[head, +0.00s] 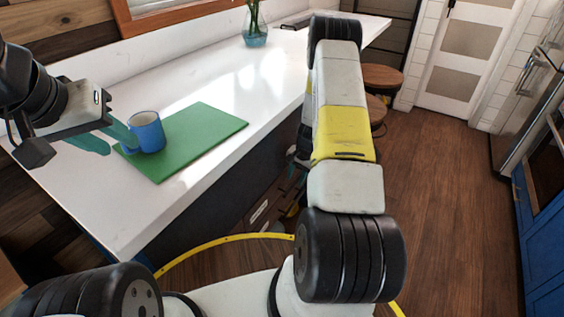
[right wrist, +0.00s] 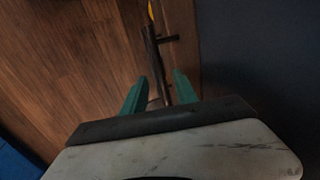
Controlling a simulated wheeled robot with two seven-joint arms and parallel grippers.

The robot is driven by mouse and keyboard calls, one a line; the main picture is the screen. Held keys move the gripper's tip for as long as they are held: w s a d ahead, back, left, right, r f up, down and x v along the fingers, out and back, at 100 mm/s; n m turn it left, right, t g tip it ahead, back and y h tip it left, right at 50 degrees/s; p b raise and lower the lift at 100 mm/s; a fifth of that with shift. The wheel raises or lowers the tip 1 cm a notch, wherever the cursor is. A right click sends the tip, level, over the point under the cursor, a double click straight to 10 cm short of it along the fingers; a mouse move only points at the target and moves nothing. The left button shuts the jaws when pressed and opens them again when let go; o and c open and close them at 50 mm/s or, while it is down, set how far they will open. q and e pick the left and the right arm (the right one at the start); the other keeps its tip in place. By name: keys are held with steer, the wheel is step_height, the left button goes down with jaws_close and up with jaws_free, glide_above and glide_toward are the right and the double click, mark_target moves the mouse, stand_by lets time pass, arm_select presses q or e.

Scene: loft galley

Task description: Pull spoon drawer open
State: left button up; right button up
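A wooden drawer front (head: 268,203) with a pale strip shows under the counter, partly hidden behind my right arm; I cannot tell if it is the spoon drawer. In the right wrist view a long dark bar handle (right wrist: 157,62) stands off a wooden front. My right gripper (right wrist: 160,88) is open, with one teal finger on each side of the bar's near end; contact is not clear.
A blue mug (head: 147,132) stands on a green mat (head: 205,134) on the white counter (head: 115,208). A vase (head: 255,32) stands at the back. Round wooden stools (head: 382,77) stand beyond my right arm. The wooden floor (head: 440,200) at right is clear.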

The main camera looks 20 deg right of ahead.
steer(key=shift+w+a+f, duration=0.1)
steer(key=shift+w+f, duration=0.05)
steer(key=shift+f, duration=0.95)
steer(key=shift+c, duration=0.2)
jaws_close()
stand_by(0.5)
